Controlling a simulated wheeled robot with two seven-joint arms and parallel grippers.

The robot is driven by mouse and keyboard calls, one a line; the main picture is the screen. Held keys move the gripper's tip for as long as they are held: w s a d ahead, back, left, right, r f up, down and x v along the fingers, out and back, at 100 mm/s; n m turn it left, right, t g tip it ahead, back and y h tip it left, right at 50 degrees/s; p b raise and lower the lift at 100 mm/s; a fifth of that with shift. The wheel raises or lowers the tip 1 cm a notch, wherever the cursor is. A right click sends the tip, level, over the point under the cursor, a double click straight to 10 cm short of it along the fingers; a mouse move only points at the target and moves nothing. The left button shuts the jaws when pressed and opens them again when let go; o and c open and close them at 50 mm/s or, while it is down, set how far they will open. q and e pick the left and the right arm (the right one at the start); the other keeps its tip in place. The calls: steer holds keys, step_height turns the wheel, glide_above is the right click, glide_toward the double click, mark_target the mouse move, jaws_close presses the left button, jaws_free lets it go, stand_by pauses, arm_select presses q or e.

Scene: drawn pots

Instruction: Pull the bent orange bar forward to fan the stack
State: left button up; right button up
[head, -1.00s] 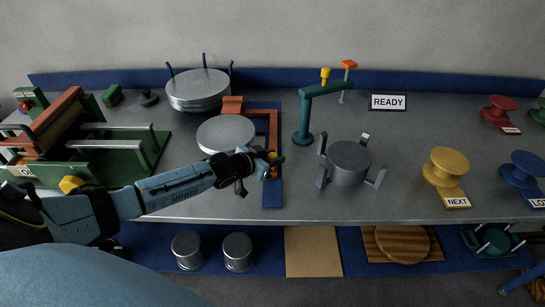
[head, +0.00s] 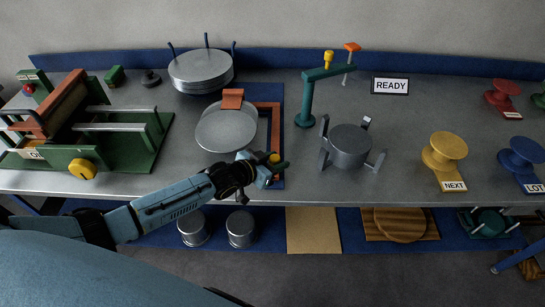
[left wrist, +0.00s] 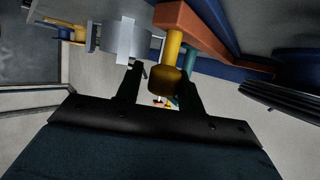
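The bent orange bar (head: 276,118) lies on a blue base on the bench, with an orange block (head: 232,98) at its back left. A stack of round grey plates (head: 224,133) sits beside it; two offset plate edges show. A yellow handle (head: 274,158) stands at the bar's front end. My left gripper (head: 270,170) is at this handle, near the bench's front edge. In the left wrist view the yellow handle (left wrist: 165,80) stands between my fingers, under the orange bar (left wrist: 195,28); the gripper appears shut on it. My right gripper is not in view.
A plate stack with blue posts (head: 201,70) stands behind. A teal post with an arm (head: 305,100) and a grey pot (head: 350,145) stand to the right. A green fixture (head: 120,140) is at left. Yellow (head: 444,150) and blue (head: 521,155) spools stand far right.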

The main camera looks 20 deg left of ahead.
arm_select(q)
steer(key=shift+o, duration=1.3)
steer(key=shift+s, duration=0.1)
steer(key=shift+a+r, duration=0.1)
steer(key=v, duration=1.3)
steer(key=shift+s, duration=0.1)
